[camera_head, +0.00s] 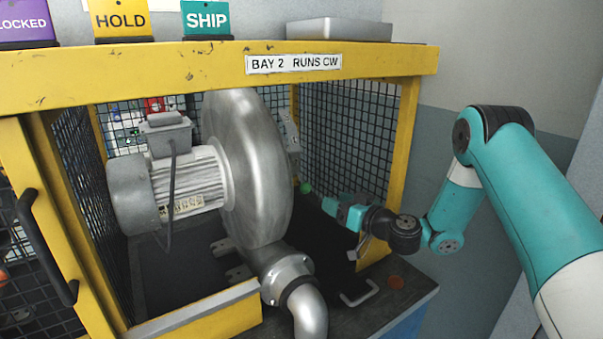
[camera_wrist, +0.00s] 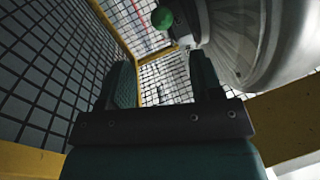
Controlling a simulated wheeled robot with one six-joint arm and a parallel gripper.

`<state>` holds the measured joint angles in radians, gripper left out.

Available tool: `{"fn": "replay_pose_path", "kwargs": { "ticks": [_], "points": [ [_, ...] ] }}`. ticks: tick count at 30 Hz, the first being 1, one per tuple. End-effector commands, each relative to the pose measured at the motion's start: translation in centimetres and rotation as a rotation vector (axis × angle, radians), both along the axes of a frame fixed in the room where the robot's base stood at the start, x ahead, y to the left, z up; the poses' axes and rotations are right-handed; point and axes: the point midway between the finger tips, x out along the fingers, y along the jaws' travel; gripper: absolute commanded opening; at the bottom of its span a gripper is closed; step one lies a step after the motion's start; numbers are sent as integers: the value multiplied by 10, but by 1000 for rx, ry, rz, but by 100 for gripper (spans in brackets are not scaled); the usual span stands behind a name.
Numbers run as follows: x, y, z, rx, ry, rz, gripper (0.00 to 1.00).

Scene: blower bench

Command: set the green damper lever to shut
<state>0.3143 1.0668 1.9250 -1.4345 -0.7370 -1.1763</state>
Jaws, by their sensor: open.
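The green damper lever knob (camera_head: 306,187) shows as a small ball just right of the grey blower housing (camera_head: 245,165). In the wrist view the green knob (camera_wrist: 162,18) is at the top, beyond the fingertips, with a short pale piece below it beside the housing. My gripper (camera_head: 333,207) is inside the cage, right of and slightly below the knob, apart from it. In the wrist view my gripper (camera_wrist: 163,75) is open, with nothing between its two fingers. Most of the lever's arm is hidden, and I cannot read its setting.
A yellow cage frame (camera_head: 150,72) with black mesh (camera_head: 345,125) surrounds the blower. A motor (camera_head: 180,185) is on its left and a pipe (camera_head: 308,305) runs down in front.

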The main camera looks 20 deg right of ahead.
Motion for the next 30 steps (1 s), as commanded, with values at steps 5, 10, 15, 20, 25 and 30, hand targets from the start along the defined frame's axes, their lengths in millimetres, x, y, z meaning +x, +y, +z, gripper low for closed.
{"fn": "replay_pose_path", "kwargs": {
  "ticks": [5, 10, 15, 20, 25, 30],
  "points": [
    [8, 7, 7, 2, 2, 2, 59],
    [19, 15, 7, -2, 1, 4, 59],
    [36, 25, 7, -1, 0, 4, 59],
    [68, 43, 2, -2, -4, 6, 59],
    [94, 57, 0, -1, -2, 4, 59],
    [108, 64, -1, -1, 0, 2, 59]
  ]
}}
